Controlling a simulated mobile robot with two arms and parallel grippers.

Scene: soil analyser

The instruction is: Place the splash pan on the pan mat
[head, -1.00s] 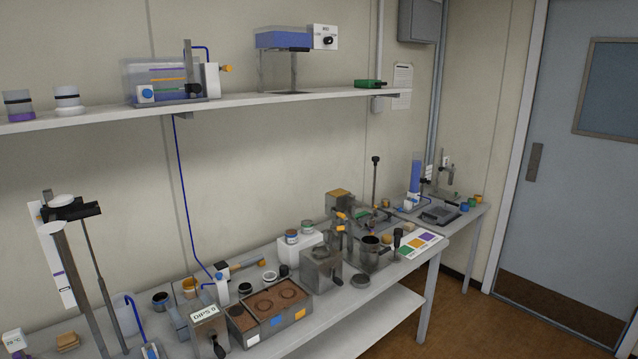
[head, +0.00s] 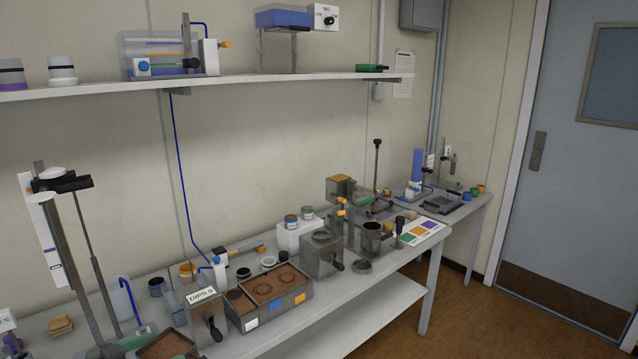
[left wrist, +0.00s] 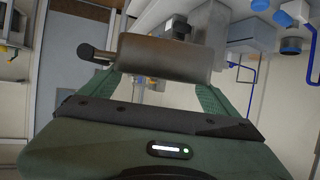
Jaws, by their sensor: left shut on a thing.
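In the left wrist view my left gripper (left wrist: 157,78) has its two green fingers on either side of a brownish-grey metal piece, which looks like the splash pan (left wrist: 165,55). The gripper is shut on it. A dark round knob sticks out at its left. In the head view a shallow brown tray with a grey rim (head: 168,346) shows at the bottom edge, with green parts beside it; it is probably the same pan in my gripper, cut off by the frame. I cannot pick out the pan mat. My right gripper is not in view.
The bench holds a tall stand (head: 75,240), a box marked DIPS (head: 206,318), a soil box with round marks (head: 270,302), a metal box with a black handle (head: 321,256) and a colour card (head: 422,232). A loaded shelf (head: 220,84) runs above. The lower shelf (head: 345,317) is clear.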

